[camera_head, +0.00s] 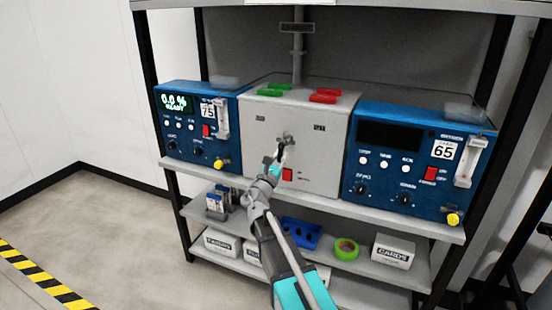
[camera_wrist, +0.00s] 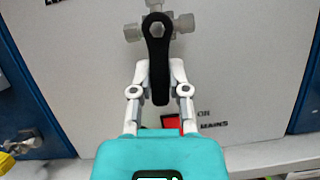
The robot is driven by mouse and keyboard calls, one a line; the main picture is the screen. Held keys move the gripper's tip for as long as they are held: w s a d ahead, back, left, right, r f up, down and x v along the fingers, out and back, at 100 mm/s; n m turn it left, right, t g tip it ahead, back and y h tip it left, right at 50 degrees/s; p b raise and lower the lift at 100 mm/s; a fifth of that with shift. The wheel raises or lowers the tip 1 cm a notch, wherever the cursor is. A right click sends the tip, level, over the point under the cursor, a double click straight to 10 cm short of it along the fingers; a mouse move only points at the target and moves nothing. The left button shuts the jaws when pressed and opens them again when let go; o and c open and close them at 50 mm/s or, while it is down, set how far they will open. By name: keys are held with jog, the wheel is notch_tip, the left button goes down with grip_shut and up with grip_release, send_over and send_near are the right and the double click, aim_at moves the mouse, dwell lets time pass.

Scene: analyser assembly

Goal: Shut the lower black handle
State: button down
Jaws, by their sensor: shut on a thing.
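The lower black handle (camera_wrist: 158,48) hangs straight down in the wrist view from a grey valve fitting (camera_wrist: 184,23) on the front of the light grey box. My gripper (camera_wrist: 160,78) comes from below, with one finger on each side of the handle's lower part, shut on it. In the head view, my gripper (camera_head: 279,160) is at the middle of the box front (camera_head: 315,155). There the handle is small and partly hidden by the gripper, below the grey fitting (camera_head: 286,137).
Blue analysers stand left (camera_head: 190,160) and right (camera_head: 385,205) of the box. A red mains switch (camera_head: 288,175) sits right beside my gripper. Green (camera_head: 273,90) and red (camera_head: 325,96) pieces lie on top. A grey pipe (camera_head: 297,65) rises behind. The lower shelves hold boxes and tape.

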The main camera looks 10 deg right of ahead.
jog(key=shift+d+n+t+y, duration=0.15)
jog(key=shift+n+t+y, duration=0.25)
jog(key=shift+n, duration=0.5)
jog(key=c, duration=0.6)
grip_release()
jog(key=shift+s, duration=0.1)
jog(key=shift+f, duration=0.1)
